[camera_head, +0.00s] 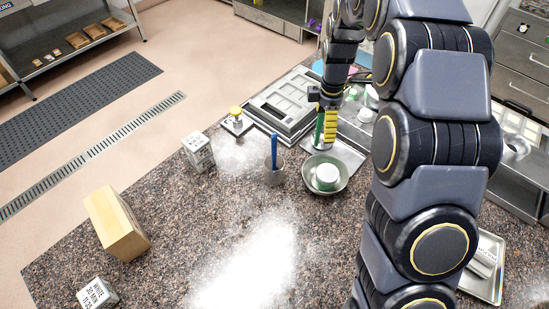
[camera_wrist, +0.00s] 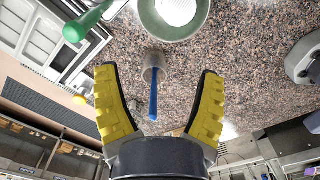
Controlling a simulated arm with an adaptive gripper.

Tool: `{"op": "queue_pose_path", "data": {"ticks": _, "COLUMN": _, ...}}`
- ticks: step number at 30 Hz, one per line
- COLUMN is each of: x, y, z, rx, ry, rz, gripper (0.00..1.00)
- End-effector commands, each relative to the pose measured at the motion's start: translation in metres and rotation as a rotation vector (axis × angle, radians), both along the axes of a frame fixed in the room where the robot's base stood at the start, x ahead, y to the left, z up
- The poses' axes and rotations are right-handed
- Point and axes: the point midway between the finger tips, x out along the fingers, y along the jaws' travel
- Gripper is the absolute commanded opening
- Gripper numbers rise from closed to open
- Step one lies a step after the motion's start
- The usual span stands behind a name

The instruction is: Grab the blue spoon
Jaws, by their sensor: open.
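The blue spoon (camera_head: 274,147) stands upright in a small grey cup (camera_head: 274,173) on the speckled counter; only its blue handle shows above the rim. In the wrist view the blue spoon (camera_wrist: 154,98) points down the picture from the cup (camera_wrist: 155,66), between the two yellow-padded fingers in the picture. My gripper (camera_wrist: 159,92) is open with nothing between its pads that I can see it touching. In the head view my gripper (camera_head: 327,128) is above the counter, to the right of the cup and near a metal bowl.
A metal bowl (camera_head: 339,181) with a white item stands right of the cup. A green-handled tool (camera_wrist: 88,22) shows at upper left in the wrist view. A grey mould tray (camera_head: 290,104) lies behind. A wooden block (camera_head: 117,222) and white box (camera_head: 198,150) stand left.

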Motion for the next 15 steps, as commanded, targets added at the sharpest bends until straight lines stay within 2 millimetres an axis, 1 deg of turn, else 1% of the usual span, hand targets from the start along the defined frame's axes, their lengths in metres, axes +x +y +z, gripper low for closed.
{"op": "queue_pose_path", "data": {"ticks": 11, "x": 0.000, "y": 0.002, "z": 0.001, "rx": 0.003, "ry": -0.006, "rz": -0.017, "gripper": 0.48}}
{"op": "queue_pose_path", "data": {"ticks": 14, "x": -0.003, "y": 0.010, "z": 0.003, "rx": 0.019, "ry": -0.039, "rz": -0.116, "gripper": 0.48}}
{"op": "queue_pose_path", "data": {"ticks": 15, "x": -0.005, "y": 0.016, "z": 0.003, "rx": 0.033, "ry": -0.060, "rz": -0.185, "gripper": 0.48}}
